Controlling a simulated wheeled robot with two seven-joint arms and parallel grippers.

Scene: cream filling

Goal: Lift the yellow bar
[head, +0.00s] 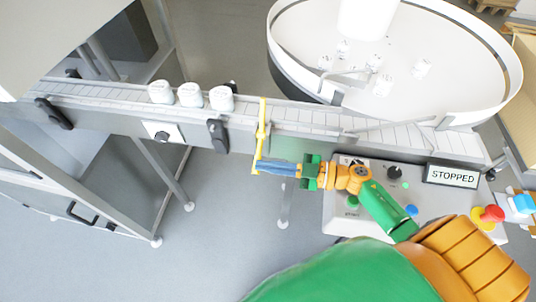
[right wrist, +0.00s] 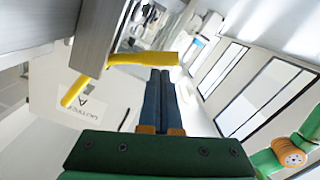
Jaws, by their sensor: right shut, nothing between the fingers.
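The yellow bar (head: 261,128) lies across the conveyor in the head view, with its near end hanging past the front rail. My right gripper (head: 256,167) reaches in from the right, with its blue fingers close to the bar's near end. In the right wrist view the yellow bar (right wrist: 143,58) runs across just beyond the fingertips of my right gripper (right wrist: 162,74). The fingers are together with nothing between them. I cannot tell whether the fingertips touch the bar. My left gripper is not in view.
Several white jars (head: 190,94) stand on the conveyor (head: 310,118) left of the bar. A large round white turntable (head: 400,60) is behind it. A control panel (head: 345,213) with buttons and a "STOPPED" display (head: 451,176) lies under and beside my right arm. Grey floor is open at the front left.

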